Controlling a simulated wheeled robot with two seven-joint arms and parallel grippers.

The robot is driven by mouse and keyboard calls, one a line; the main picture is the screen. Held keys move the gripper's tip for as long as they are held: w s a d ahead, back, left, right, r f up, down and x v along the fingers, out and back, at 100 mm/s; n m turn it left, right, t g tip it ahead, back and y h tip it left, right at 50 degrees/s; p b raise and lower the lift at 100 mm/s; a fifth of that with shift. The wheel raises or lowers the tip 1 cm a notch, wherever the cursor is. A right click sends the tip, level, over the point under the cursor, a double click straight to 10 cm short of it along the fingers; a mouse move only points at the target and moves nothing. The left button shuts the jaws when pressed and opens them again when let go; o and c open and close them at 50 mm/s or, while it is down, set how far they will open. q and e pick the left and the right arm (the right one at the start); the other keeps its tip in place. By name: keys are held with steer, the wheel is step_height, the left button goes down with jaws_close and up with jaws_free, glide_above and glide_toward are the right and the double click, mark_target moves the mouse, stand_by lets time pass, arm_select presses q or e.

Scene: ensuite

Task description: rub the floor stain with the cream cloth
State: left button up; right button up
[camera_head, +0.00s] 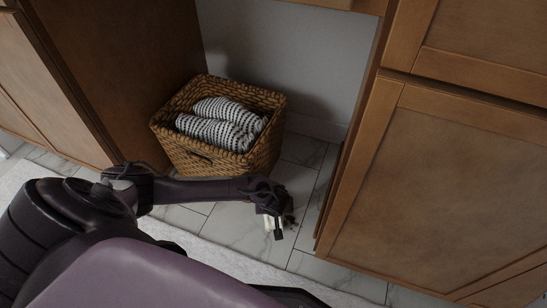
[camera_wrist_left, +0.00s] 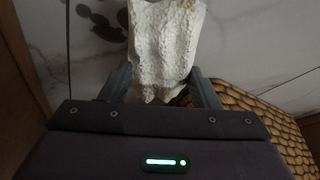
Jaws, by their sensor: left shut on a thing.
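The cream cloth (camera_wrist_left: 165,45) hangs between the fingers of my left gripper (camera_wrist_left: 161,78), which is shut on it; its surface looks bumpy. In the head view, my left gripper (camera_head: 274,226) is low over the tiles in front of the cabinet recess, with a small pale part of the cloth (camera_head: 268,223) showing. The floor stain (camera_wrist_left: 100,22) is a group of dark blotches on the marbled tile, beside the cloth in the wrist view. Part of the stain (camera_head: 290,218) shows just right of the gripper in the head view. I cannot tell whether the cloth touches the floor. My right gripper is out of view.
A wicker basket (camera_head: 183,158) with striped rolled towels (camera_head: 215,133) stands in the recess, behind my left forearm. A wooden cabinet (camera_head: 435,185) rises close on the right, another (camera_head: 125,75) on the left. A pale rug (camera_head: 205,250) lies in front.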

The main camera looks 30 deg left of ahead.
arm_select(q)
steer(key=shift+f+b, duration=0.35)
steer(key=shift+f, duration=0.4)
steer(key=shift+d, duration=0.1)
